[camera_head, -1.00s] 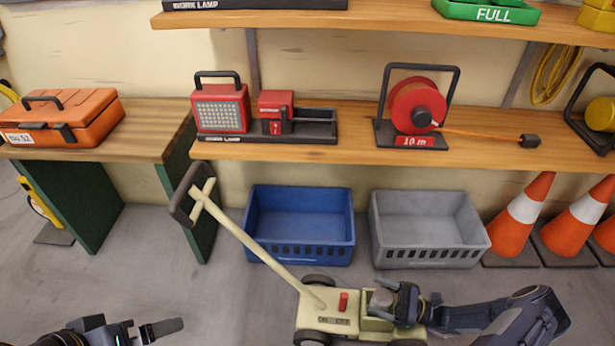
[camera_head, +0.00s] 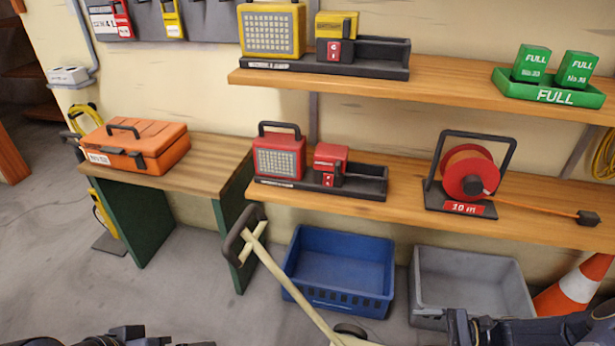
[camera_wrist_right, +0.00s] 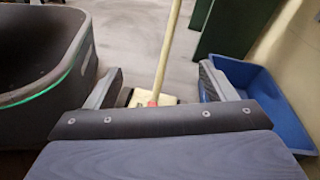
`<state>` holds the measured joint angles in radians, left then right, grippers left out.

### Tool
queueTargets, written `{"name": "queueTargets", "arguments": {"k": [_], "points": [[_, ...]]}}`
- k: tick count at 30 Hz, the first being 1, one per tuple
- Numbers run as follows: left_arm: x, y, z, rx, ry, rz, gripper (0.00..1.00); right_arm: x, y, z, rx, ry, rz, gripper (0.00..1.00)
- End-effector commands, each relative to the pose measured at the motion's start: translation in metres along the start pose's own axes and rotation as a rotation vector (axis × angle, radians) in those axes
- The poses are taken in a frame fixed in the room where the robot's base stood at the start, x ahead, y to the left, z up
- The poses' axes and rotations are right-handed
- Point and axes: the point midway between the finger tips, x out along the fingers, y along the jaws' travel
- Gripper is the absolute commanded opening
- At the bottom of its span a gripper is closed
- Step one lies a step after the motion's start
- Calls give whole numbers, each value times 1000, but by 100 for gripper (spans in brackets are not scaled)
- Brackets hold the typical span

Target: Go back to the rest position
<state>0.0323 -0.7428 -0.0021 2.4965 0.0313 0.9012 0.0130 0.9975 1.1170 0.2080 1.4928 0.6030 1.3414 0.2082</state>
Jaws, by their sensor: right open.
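My right arm comes in at the lower right of the head view, its gripper end (camera_head: 462,328) in front of the grey crate. In the right wrist view my right gripper (camera_wrist_right: 160,86) is open, its two fingers apart with nothing held. The cream aerator (camera_wrist_right: 162,99) and its long handle show beyond and between the fingers. In the head view only the aerator's handle (camera_head: 292,290) and a bit of its body show; the rest is below the frame. My left gripper (camera_head: 150,337) is cut off by the bottom edge, so its jaws cannot be judged.
A blue crate (camera_head: 340,262) and a grey crate (camera_head: 470,280) stand under the shelf, with a cone (camera_head: 578,288) at right. The lower shelf (camera_head: 410,208) holds red lamps and a cable reel (camera_head: 468,175). An orange case (camera_head: 135,143) lies on the bench (camera_head: 205,160). Floor at left is clear.

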Motion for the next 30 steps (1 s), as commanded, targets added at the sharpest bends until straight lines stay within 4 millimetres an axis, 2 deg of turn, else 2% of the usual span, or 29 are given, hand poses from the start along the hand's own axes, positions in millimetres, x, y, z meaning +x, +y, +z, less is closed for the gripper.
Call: {"name": "queueTargets", "arguments": {"k": [1,3,8,13,18,21,24,30], "points": [[0,0,0,0,0,0,100,-2,-8,23,-59,50,63,77],[0,0,0,0,0,0,100,-3,-15,53,-142,122,148,77],[0,0,0,0,0,0,100,-1,-20,125,-358,295,332,77],[0,0,0,0,0,0,100,2,-8,196,-606,473,482,77],[0,0,0,0,0,0,100,5,18,254,-869,639,584,77],[0,0,0,0,0,0,100,6,38,279,-1019,725,619,77],[0,0,0,0,0,0,100,6,54,294,-1144,791,635,77],[0,0,0,0,0,0,100,8,78,309,-1330,881,639,77]]}}
